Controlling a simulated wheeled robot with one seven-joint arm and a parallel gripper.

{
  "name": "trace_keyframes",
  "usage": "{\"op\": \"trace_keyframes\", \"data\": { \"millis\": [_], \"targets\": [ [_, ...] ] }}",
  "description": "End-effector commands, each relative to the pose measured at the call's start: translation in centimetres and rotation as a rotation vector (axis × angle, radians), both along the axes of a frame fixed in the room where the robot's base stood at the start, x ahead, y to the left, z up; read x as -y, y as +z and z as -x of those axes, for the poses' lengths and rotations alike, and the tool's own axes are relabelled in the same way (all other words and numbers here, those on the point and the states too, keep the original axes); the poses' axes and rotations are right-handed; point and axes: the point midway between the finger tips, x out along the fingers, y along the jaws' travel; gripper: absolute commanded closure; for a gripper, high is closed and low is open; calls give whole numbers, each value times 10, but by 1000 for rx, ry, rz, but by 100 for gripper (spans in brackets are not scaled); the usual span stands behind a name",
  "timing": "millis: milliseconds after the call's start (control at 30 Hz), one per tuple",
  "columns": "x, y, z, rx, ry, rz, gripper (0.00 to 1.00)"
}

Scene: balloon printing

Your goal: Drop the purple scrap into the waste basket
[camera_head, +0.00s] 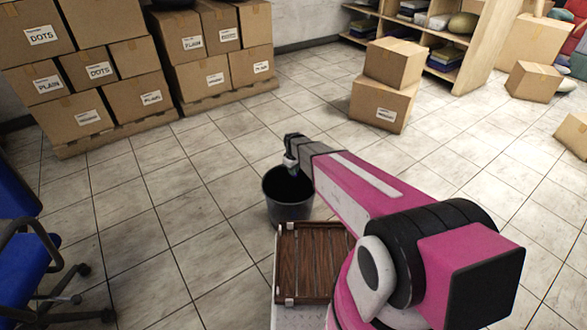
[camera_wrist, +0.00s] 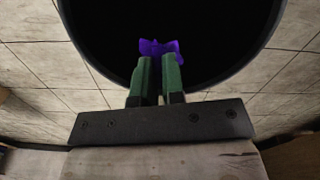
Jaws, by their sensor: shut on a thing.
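The purple scrap (camera_wrist: 160,46) shows in the wrist view at the tips of my gripper (camera_wrist: 158,62). My gripper's two green fingers are close together and shut on the scrap. Behind the scrap is the dark round opening of the waste basket (camera_wrist: 262,62), which fills the upper part of the wrist view. In the head view the dark grey waste basket (camera_head: 289,208) stands upright on the tiled floor. My gripper (camera_head: 290,168) is over the basket's opening there, and the scrap cannot be made out in that view.
A wooden slatted tray (camera_head: 312,262) is just in front of the basket. Stacked cartons (camera_head: 130,94) stand on pallets at the back left. Two more boxes (camera_head: 381,105) are stacked at the back right. A blue chair (camera_head: 20,240) is at the left edge. Floor left of the basket is clear.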

Motion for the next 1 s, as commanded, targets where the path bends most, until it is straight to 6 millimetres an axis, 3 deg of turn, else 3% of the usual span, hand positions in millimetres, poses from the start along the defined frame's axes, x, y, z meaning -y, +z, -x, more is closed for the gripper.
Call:
{"op": "trace_keyframes", "data": {
  "millis": [300,667,700,767,1000],
  "targets": [
    [0,-34,-1,-1,-1,0,100],
    [0,-38,0,0,-2,0,100],
    [0,-38,0,0,-2,0,78],
    [0,-38,0,0,-2,0,61],
    [0,-38,0,0,-2,0,61]
  ]
}}
